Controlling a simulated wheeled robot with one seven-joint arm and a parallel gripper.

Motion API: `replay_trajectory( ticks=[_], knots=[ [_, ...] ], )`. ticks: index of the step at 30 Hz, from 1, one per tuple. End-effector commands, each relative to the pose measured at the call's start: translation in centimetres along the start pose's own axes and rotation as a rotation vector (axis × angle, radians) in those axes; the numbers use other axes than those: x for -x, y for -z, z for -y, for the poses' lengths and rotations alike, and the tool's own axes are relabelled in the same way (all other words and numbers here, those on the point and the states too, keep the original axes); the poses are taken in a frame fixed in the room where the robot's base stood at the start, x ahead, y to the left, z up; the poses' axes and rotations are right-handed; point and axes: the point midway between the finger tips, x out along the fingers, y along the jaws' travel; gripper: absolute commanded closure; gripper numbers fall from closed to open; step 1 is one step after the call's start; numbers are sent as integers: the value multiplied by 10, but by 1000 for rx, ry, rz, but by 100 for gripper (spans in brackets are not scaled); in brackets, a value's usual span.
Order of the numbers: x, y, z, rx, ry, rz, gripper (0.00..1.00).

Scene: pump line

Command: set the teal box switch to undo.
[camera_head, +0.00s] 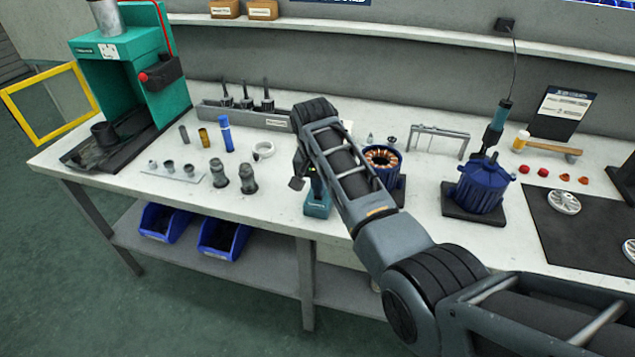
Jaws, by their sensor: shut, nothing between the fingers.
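A small teal box (318,207) stands at the front edge of the bench, below my forearm. Its upper part is partly hidden by my arm, and its switch and any label are too small or covered to read. My gripper (297,182) points down just to the left of the box's top, at the end of my bent wrist. It looks shut with nothing held. I cannot tell whether it touches the box or its switch.
Left of the box stand two grey fittings (248,178), a plate with small parts (172,174) and a blue cylinder (225,134). A copper-wound stator (382,158) and a blue motor (481,186) stand to the right. A teal press (135,70) is far left.

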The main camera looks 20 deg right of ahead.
Motion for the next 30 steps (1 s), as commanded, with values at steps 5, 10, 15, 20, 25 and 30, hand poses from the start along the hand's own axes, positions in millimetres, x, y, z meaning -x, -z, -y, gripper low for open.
replay_trajectory(
  ticks=[5,10,15,20,25,30],
  knots=[
    [39,15,-1,-5,10,-17,100],
    [78,15,-1,-5,11,-20,100],
    [107,14,-1,-6,10,-20,100],
    [123,14,-1,-6,10,-19,100],
    [128,14,-2,-6,9,-19,100],
    [128,14,-2,-6,9,-19,100]
  ],
)
